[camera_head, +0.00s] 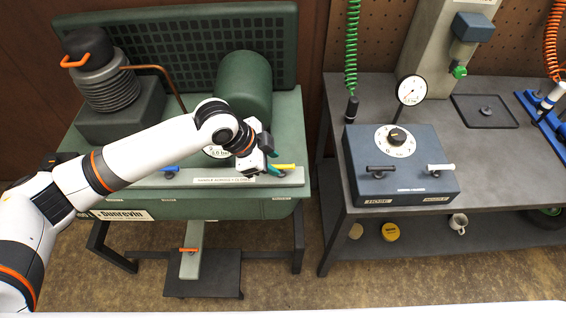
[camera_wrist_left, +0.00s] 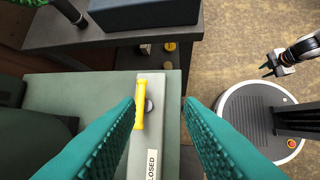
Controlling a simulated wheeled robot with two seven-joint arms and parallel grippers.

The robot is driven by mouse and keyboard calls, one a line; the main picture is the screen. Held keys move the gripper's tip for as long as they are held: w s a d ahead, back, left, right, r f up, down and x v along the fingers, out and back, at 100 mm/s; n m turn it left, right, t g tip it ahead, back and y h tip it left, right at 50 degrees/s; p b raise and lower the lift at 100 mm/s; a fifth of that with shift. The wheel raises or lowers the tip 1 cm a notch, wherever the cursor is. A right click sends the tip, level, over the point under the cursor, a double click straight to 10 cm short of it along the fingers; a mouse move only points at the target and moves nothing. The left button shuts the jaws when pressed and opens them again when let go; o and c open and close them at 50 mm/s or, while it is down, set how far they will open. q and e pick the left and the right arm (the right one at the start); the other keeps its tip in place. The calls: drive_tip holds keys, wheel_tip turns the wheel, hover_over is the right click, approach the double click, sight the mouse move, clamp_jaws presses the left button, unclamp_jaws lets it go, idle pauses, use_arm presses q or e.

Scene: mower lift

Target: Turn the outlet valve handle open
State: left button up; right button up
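The yellow valve handle (camera_head: 284,166) is at the right end of a pale strip on the green compressor's front. In the left wrist view the yellow handle (camera_wrist_left: 140,104) lies along the strip on a round pivot, with a "CLOSED" label (camera_wrist_left: 152,163) nearby. My left gripper (camera_head: 274,158) is just above the handle in the head view. In its wrist view the teal fingers (camera_wrist_left: 162,104) are apart, with the handle close to the left fingertip; contact cannot be told. My right gripper (camera_wrist_left: 267,68) shows small in that view, away over the floor, with its fingers apart.
A gauge box (camera_head: 400,183) stands on the grey bench (camera_head: 475,150) to the right, beyond a gap. A green hose (camera_head: 351,45) hangs there.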

sight(279, 166)
use_arm(q)
drive_tip(key=w+a+r+y, duration=0.1)
drive_tip(key=w+a+r, duration=0.1)
drive_tip(key=w+a, duration=0.1)
drive_tip(key=shift+m, duration=0.3)
drive_tip(key=x, duration=0.5)
drive_tip(key=p+x, duration=0.1)
drive_tip(key=x, duration=0.4)
drive_tip(key=shift+s+d+f, duration=0.1)
drive_tip(key=shift+s+f, duration=0.1)
drive_tip(key=shift+w+d+f, duration=0.1)
drive_tip(key=shift+d+f, duration=0.1)
drive_tip(key=shift+f, duration=0.3)
use_arm(e)
drive_tip(key=shift+d+r, duration=0.4)
drive_tip(key=shift+r, duration=0.3)
use_arm(q)
clamp_jaws()
